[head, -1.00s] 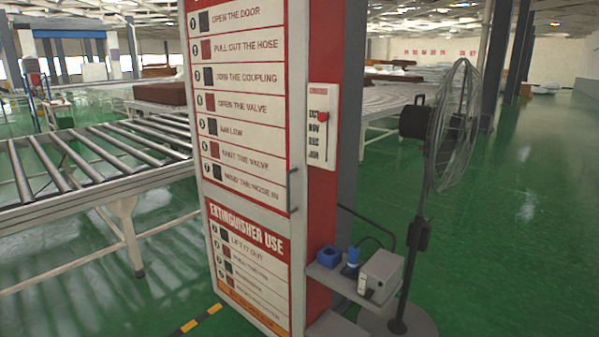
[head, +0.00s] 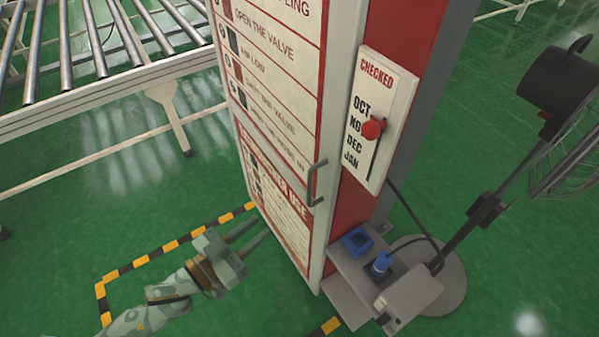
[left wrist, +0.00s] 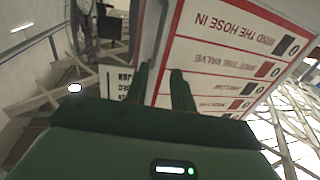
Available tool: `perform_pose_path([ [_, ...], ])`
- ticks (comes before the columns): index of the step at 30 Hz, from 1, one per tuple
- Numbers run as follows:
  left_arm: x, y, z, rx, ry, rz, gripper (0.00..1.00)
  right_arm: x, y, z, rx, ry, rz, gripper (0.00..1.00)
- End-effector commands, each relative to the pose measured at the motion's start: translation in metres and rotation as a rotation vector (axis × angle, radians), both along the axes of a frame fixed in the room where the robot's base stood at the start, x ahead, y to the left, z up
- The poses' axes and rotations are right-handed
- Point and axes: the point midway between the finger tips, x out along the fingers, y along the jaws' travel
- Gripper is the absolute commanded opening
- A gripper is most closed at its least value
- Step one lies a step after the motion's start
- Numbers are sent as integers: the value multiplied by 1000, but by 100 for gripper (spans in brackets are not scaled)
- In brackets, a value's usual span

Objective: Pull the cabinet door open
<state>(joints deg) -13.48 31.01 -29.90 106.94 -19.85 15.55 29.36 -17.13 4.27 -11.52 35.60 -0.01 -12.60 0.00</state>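The cabinet door (head: 278,85) is a white and red panel printed with instructions, and it looks shut. Its handle (head: 311,184) is a thin dark bar near the door's right edge. My left gripper (head: 262,227) is at the lower left of the handle in the head view, in front of the door's lower part. Its two fingers are apart and nothing shows between them. In the left wrist view the open fingers (left wrist: 162,78) point toward the door's face (left wrist: 222,55) and edge. My right gripper is not in view.
A shelf with a blue socket (head: 357,241) and a grey box (head: 408,293) juts from the cabinet's right side. A fan (head: 565,85) stands farther right. A roller conveyor (head: 95,50) is behind on the left. Striped tape (head: 140,262) marks the green floor.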

Motion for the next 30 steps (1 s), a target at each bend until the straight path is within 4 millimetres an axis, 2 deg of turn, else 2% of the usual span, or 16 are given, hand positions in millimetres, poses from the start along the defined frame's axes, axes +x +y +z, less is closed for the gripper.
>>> perform_pose_path([
  [1, 1, -4, 6, -7, -8, -8, 25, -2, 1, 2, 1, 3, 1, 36],
  [5, 15, -17, 7, -12, -12, -10, 25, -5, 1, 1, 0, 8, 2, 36],
  [11, 52, -50, 7, -12, -12, -8, 25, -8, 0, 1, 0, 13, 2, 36],
  [18, 93, -89, 5, -9, -10, -7, 25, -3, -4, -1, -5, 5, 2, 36],
  [24, 113, -107, 4, -9, -8, -8, 25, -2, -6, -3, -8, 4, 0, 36],
  [30, 118, -112, 5, -8, -9, -8, 25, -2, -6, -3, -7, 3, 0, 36],
])
